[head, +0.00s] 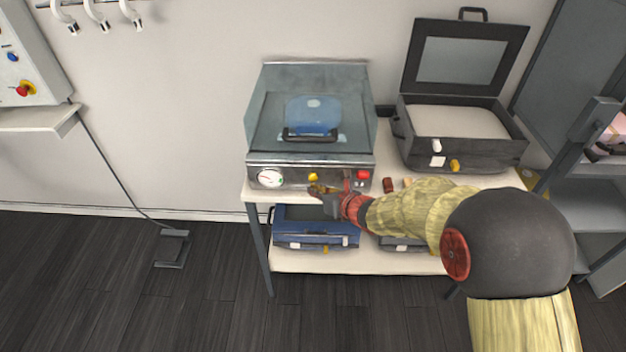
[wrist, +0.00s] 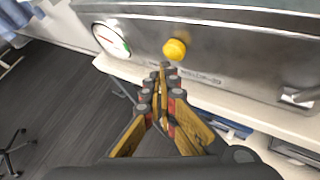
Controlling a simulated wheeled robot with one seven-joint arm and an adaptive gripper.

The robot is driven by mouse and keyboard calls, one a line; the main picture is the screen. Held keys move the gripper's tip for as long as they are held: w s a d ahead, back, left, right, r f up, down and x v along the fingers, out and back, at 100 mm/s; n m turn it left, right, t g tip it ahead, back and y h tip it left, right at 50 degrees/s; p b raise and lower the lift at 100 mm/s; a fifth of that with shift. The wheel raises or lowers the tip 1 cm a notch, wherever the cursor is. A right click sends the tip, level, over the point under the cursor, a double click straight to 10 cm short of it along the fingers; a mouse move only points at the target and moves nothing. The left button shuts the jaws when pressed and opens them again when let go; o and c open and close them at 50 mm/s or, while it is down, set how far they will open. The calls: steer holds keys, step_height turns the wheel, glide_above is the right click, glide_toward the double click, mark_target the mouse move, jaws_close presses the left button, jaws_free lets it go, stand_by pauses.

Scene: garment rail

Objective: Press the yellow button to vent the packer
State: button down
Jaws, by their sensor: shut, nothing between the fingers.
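The packer (head: 310,160) is a metal box with a clear cover on the table. The yellow button (head: 313,177) is on its front panel, between a round gauge (head: 270,178) and a red switch (head: 362,175). In the wrist view the yellow button (wrist: 174,48) shows uncovered, just beyond my fingertips. My gripper (head: 316,190) is just in front of the panel, slightly below the button. In the wrist view my gripper (wrist: 164,72) is shut, with its fingers together and nothing between them. A small gap shows between tips and button; I cannot tell the exact depth.
The table edge (wrist: 240,110) runs just below the panel. A metal lever (wrist: 298,96) sticks out at the right. An open black case (head: 460,140) stands right of the packer. A blue case (head: 315,230) lies on the lower shelf. The floor to the left is mostly clear.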

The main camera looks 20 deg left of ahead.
steer(key=s+b, duration=0.1)
steer(key=s, duration=0.1)
steer(key=s+d, duration=0.1)
steer(key=s, duration=0.2)
steer(key=shift+d+b, duration=0.1)
steer(key=shift+b, duration=0.3)
stand_by(0.6)
